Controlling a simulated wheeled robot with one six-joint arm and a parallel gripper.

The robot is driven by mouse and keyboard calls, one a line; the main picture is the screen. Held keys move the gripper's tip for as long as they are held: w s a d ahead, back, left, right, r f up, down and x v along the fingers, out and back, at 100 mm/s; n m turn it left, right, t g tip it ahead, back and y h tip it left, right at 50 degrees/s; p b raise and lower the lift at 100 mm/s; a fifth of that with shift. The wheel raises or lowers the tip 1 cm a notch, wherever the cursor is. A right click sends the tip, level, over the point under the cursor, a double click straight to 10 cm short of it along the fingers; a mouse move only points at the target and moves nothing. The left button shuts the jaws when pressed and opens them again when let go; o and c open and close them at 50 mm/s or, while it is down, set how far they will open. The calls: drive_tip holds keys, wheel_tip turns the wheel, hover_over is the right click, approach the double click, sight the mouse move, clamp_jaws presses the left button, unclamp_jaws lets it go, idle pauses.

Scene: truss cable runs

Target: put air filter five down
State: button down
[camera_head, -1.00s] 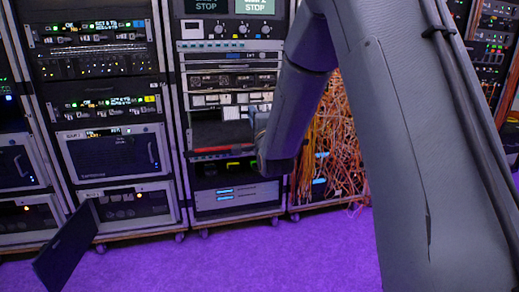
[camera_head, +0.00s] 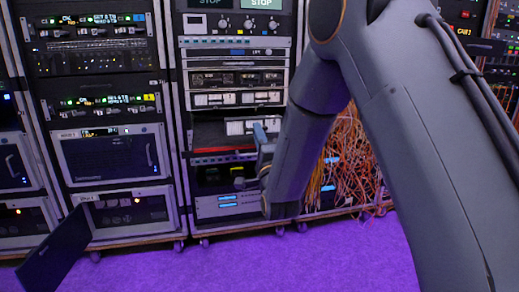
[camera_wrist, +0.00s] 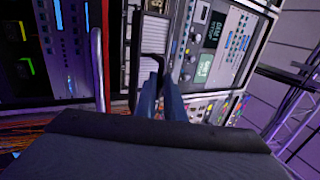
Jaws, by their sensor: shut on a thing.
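My gripper (camera_head: 262,142) is in front of the middle rack, at the height of the dark open bay with a red strip (camera_head: 215,133). In the wrist view its two blue-grey fingers (camera_wrist: 161,88) are close together and shut on a thin dark hooked piece (camera_wrist: 152,60). I take this piece to be air filter five, but most of it is hidden or too small to tell, and no label is readable. A pale grille panel (camera_wrist: 154,36) shows just beyond the fingertips.
Equipment racks (camera_head: 105,110) stand side by side along the back. A dark panel (camera_head: 55,248) sticks out at lower left. Orange cables (camera_head: 350,165) hang in a tangle right of my forearm. The purple floor (camera_head: 300,262) is clear in front. A metal truss (camera_wrist: 296,105) stands at right in the wrist view.

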drive_tip(key=shift+f+b, duration=0.5)
drive_tip(key=shift+f, duration=1.3)
drive_tip(key=shift+f, duration=0.15)
drive_tip(key=c, duration=1.8)
unclamp_jaws()
drive_tip(key=shift+c, duration=0.2)
